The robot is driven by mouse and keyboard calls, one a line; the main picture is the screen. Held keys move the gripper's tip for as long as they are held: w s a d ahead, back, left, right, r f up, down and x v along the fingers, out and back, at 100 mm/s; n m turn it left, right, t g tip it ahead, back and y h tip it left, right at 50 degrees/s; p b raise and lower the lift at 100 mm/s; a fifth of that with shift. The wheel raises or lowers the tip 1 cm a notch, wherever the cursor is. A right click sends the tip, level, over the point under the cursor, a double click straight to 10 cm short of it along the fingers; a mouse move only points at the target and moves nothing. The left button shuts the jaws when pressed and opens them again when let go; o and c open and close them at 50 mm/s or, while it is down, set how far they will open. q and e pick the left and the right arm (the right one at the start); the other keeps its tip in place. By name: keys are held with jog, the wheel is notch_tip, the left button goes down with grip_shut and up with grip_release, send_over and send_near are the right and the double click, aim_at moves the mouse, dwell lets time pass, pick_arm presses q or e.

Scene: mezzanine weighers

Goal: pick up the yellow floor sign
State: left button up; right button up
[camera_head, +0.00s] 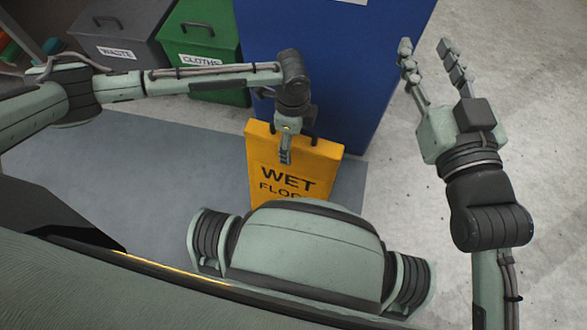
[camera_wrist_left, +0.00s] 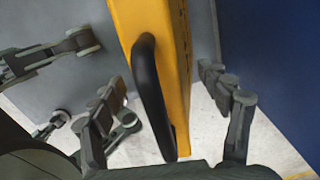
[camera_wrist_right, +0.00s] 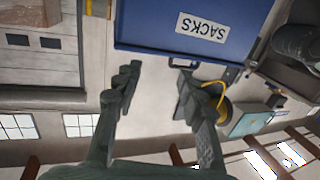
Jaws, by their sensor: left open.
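The yellow floor sign (camera_head: 322,160) stands in front of the blue bin, its black "WET FLOOR" lettering facing me in the head view. Its lower part is hidden behind my own body. My left gripper (camera_head: 286,157) is at the sign's top edge. In the left wrist view, the sign's black handle (camera_wrist_left: 152,100) runs between the open fingers of my left gripper (camera_wrist_left: 172,118), which stand apart on either side of it. My right gripper (camera_head: 432,62) is raised at the right, open and empty, away from the sign; its spread fingers (camera_wrist_right: 160,95) also show in the right wrist view.
The tall blue bin (camera_head: 330,60) stands close behind the sign, labelled "SACKS" (camera_wrist_right: 203,27) in the right wrist view. A green "CLOTHS" bin (camera_head: 200,40) and a grey "WASTE" bin (camera_head: 125,35) stand at the back left. Pale floor (camera_head: 400,190) is clear at the right.

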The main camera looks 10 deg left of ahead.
aim_at(293, 169)
pick_arm(q)
notch_tip(293, 169, down, 3)
jog(key=shift+f, duration=0.1)
pick_arm(e)
jog(key=r, duration=0.1)
jog(key=a+r+t+y, duration=0.1)
jog(key=r, duration=0.1)
jog(key=r+t, duration=0.1)
jog(key=shift+s+a+r, duration=0.15)
jog(key=shift+s+a, duration=0.15)
jog(key=shift+s, duration=0.05)
pick_arm(q)
jog(key=shift+c, duration=0.3)
grip_shut()
